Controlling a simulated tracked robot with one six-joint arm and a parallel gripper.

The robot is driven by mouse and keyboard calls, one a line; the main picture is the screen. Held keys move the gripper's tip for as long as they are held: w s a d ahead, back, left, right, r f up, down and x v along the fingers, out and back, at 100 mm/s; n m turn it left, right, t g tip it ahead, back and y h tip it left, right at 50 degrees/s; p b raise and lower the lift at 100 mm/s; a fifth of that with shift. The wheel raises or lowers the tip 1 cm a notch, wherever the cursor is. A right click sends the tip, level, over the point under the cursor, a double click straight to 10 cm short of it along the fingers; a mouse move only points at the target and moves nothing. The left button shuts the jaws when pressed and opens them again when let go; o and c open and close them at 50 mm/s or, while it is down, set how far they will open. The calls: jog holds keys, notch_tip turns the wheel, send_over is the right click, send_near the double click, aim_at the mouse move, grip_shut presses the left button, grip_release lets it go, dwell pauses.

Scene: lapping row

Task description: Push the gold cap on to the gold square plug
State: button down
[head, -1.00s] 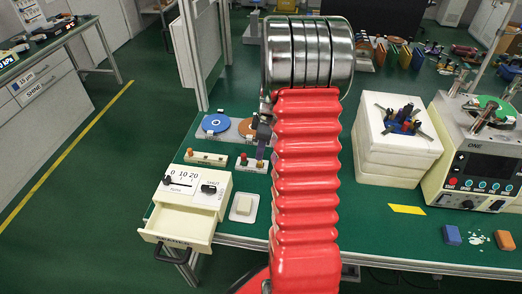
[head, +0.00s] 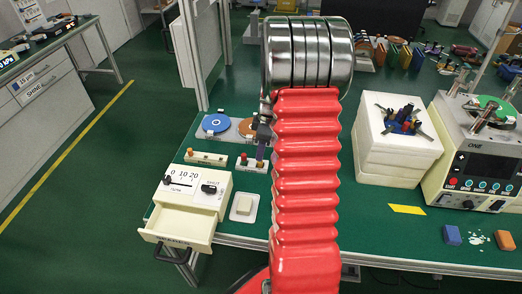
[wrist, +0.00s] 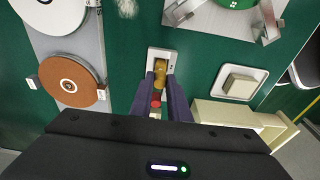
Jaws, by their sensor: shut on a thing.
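My gripper (wrist: 160,84) is shut on the gold cap (wrist: 161,86), which shows between the two purple fingers in the wrist view. It is over a small white base (wrist: 168,56) on the green bench. A gold patch (wrist: 158,68) shows just ahead of the cap at that base; I cannot tell whether it is the gold square plug or part of the cap. Whether cap and plug touch is hidden. In the head view the white base (head: 246,168) also shows, with a red piece (head: 243,159) on it and a purple finger (head: 261,152) beside that piece. My red arm hides its right side.
A white block with orange pieces (head: 205,158) stands left of the base. Blue (head: 215,123) and brown (wrist: 70,80) discs lie behind. A cream box with an open drawer (head: 180,232) and a small dish (head: 243,208) are in front. White blocks (head: 390,170) stand right.

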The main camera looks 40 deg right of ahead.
jog(key=shift+f, duration=0.95)
jog(key=c, duration=1.6)
grip_release()
jog(key=r, duration=0.4)
jog(key=s+d+r, duration=0.1)
jog(key=r, duration=0.8)
jog(key=shift+s+d+r, duration=0.15)
jog(key=shift+s+r, duration=0.1)
jog(key=shift+s, duration=0.05)
